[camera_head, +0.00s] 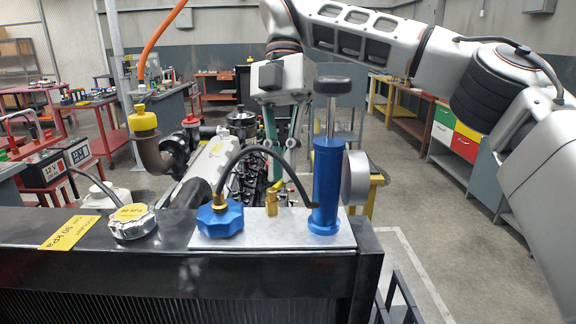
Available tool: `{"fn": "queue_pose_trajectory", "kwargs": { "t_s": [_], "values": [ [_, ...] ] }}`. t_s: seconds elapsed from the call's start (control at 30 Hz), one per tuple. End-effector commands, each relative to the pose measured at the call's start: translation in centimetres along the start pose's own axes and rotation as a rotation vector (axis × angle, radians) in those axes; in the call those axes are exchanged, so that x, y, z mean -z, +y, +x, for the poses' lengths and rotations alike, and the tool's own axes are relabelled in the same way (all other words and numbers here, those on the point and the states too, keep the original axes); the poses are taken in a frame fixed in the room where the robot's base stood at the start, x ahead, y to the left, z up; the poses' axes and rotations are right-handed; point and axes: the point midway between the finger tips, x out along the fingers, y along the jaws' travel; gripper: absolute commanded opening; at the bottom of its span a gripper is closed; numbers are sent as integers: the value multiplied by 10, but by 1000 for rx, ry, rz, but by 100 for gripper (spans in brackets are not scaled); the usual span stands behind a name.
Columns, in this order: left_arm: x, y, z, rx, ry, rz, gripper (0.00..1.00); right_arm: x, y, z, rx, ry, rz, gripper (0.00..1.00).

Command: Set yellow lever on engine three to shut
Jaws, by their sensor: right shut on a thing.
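My right gripper (281,143) reaches down from my right arm over the engine (218,160), behind the blue hand pump. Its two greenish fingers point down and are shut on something. I cannot make out what is between the fingertips; the black hose and small parts crowd that spot. I cannot pick out the yellow lever or tell its position. My left gripper is not in view.
In front stands a dark radiator (200,273) bearing a blue hand pump (327,185), a blue cap (220,218) and a silver-yellow cap (132,221). A black hose arches between pump and blue cap. An orange hose hangs at left.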

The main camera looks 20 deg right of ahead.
Motion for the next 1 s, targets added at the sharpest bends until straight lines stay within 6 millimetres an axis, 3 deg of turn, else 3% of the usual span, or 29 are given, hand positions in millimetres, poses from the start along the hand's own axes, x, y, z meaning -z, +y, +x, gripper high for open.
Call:
{"fn": "queue_pose_trajectory", "kwargs": {
  "t_s": [0.5,1.0],
  "values": [
    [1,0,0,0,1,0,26,7,16,-2,149,-82,-360,0],
    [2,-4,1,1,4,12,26,10,20,0,192,-100,-468,0]
  ]
}}
